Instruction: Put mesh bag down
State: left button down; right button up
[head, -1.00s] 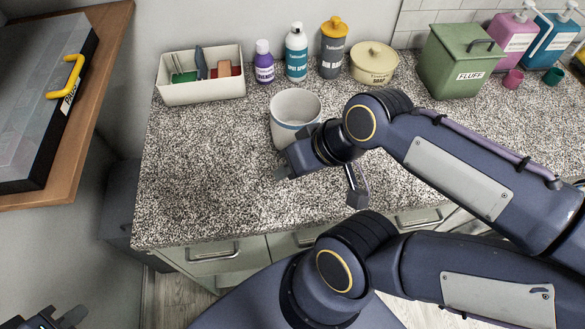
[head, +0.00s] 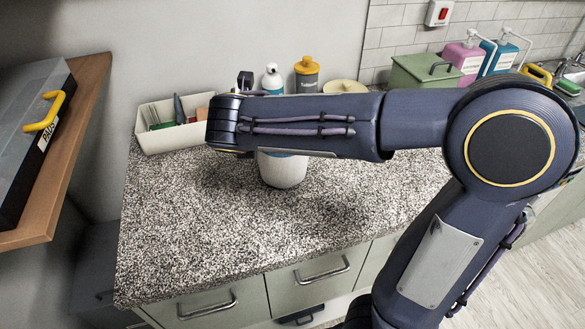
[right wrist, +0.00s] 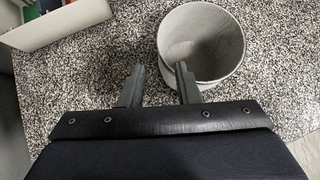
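A pale, round, open-topped container (head: 283,170) with a blue band stands upright on the speckled counter. My right arm hides its upper part in the head view. The right wrist view shows its open mouth and grey inner wall (right wrist: 200,42), and it looks empty. I cannot tell whether this is the mesh bag; nothing else in view looks like one. My left gripper is out of view.
A cream bin (head: 163,137) with brushes stands at the counter's back left, also in the right wrist view (right wrist: 50,25). Bottles and a green box (head: 420,76) line the back. A wooden shelf (head: 75,140) holds a case at left. The front-left counter is clear.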

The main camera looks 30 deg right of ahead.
jog(key=x, duration=0.7)
jog(key=shift+w+d, duration=0.25)
jog(key=shift+w, duration=0.2)
jog(key=shift+r, duration=0.1)
grip_shut()
